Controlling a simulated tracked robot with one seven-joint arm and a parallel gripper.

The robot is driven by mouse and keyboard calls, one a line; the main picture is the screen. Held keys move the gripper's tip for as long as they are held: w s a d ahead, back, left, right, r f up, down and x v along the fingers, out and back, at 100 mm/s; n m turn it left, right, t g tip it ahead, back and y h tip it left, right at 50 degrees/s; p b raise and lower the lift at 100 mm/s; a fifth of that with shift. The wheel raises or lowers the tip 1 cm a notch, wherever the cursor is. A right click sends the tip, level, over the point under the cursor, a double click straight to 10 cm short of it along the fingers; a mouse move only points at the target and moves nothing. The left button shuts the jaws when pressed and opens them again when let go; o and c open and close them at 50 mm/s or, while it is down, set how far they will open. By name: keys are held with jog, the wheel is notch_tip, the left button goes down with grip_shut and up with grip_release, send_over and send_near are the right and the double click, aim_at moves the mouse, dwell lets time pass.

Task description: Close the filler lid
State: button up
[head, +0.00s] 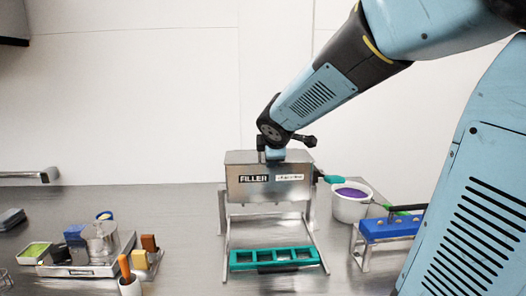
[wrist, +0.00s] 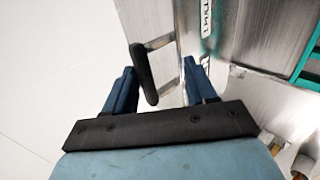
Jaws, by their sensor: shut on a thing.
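The filler (head: 268,187) is a steel box on legs, labelled FILLER, in the middle of the head view. My gripper (head: 274,153) is at its top edge, reaching down from above. In the wrist view, a black bar handle (wrist: 146,75) on two metal posts stands off a steel surface (wrist: 193,25). My gripper (wrist: 160,75) has its blue fingers on either side of this handle and is shut on it. The wrist and fingers hide part of the filler's top in the head view, and I cannot tell the lid's angle.
A teal mould (head: 271,258) lies between the filler's front rails. A white tub of purple mix (head: 350,200) and a blue block on a stand (head: 389,228) are to the right.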

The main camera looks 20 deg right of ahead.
jog(key=shift+s+d+f, duration=0.1)
jog(key=shift+f, duration=0.1)
jog(key=v, duration=1.4)
jog(key=s+d+f+m+g+y, duration=0.1)
jog(key=s+f+m+g, duration=0.1)
jog(key=s+f+m, duration=0.3)
jog(key=s+d+f+m+g+y, duration=0.1)
jog(key=s+f+m, duration=0.4)
jog(key=s+m, duration=0.5)
jog(key=shift+s+d+f+m+g, duration=0.25)
jog(key=shift+s+m+g, duration=0.15)
jog(key=shift+g, duration=0.3)
